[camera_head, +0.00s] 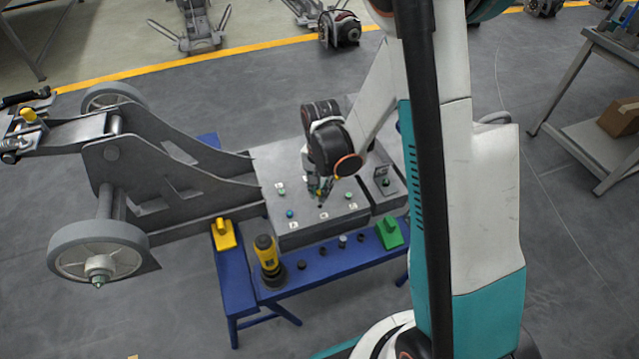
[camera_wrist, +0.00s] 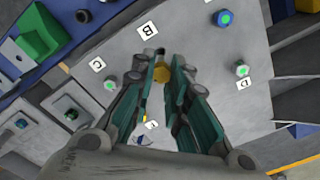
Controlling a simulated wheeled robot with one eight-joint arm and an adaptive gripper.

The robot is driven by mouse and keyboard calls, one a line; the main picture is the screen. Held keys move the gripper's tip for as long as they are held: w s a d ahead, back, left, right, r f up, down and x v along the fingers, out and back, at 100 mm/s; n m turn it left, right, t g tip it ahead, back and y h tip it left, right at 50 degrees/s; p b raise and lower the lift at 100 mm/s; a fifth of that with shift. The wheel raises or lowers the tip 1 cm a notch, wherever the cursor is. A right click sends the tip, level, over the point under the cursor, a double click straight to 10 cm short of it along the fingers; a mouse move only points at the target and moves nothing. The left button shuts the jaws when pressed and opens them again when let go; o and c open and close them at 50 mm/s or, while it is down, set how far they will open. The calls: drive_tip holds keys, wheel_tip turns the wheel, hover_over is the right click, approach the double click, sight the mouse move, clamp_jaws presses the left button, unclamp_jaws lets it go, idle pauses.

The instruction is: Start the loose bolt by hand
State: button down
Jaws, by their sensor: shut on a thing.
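My gripper (camera_head: 321,196) is low over the grey chassis block (camera_head: 301,239) on the blue bench. In the wrist view its teal fingers (camera_wrist: 165,76) are shut on a gold hex-headed bolt (camera_wrist: 162,72). The bolt tip is hidden, so I cannot tell whether it is in a hole. Label B (camera_wrist: 148,30) lies just beyond the fingertips. A blue-rimmed bolt with a green centre (camera_wrist: 224,18) stands to the right of B. Green-marked bolts stand near label C (camera_wrist: 97,64) and label D (camera_wrist: 242,84). Another label (camera_wrist: 151,125) shows between the fingers.
A yellow power tool (camera_head: 267,255) and several small caps stand along the blue bench (camera_head: 337,263). A green block (camera_head: 390,233) is at its right, a yellow block (camera_head: 224,234) at its left. A wheeled grey frame (camera_head: 160,170) adjoins the chassis block's left side.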

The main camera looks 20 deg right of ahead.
sight(319, 200)
drive_tip(key=shift+f+b, duration=0.35)
drive_tip(key=shift+f, duration=0.45)
drive_tip(key=n+p, duration=0.1)
drive_tip(key=n, duration=0.2)
drive_tip(key=shift+a+r, duration=0.1)
drive_tip(key=shift+r, duration=0.05)
drive_tip(key=n+p, duration=0.1)
drive_tip(key=n, duration=0.3)
drive_tip(key=shift+a+p, duration=0.1)
drive_tip(key=shift+p, duration=0.25)
drive_tip(key=n, duration=0.1)
drive_tip(key=n+b, duration=0.1)
drive_tip(key=shift+f+n, duration=0.25)
drive_tip(key=shift+n, duration=0.15)
drive_tip(key=n+b, duration=0.1)
drive_tip(key=n, duration=0.4)
drive_tip(key=shift+a+r+b, duration=0.15)
drive_tip(key=shift+b, duration=0.15)
drive_tip(key=shift+f+b, duration=1.7)
drive_tip(key=shift+b, duration=0.05)
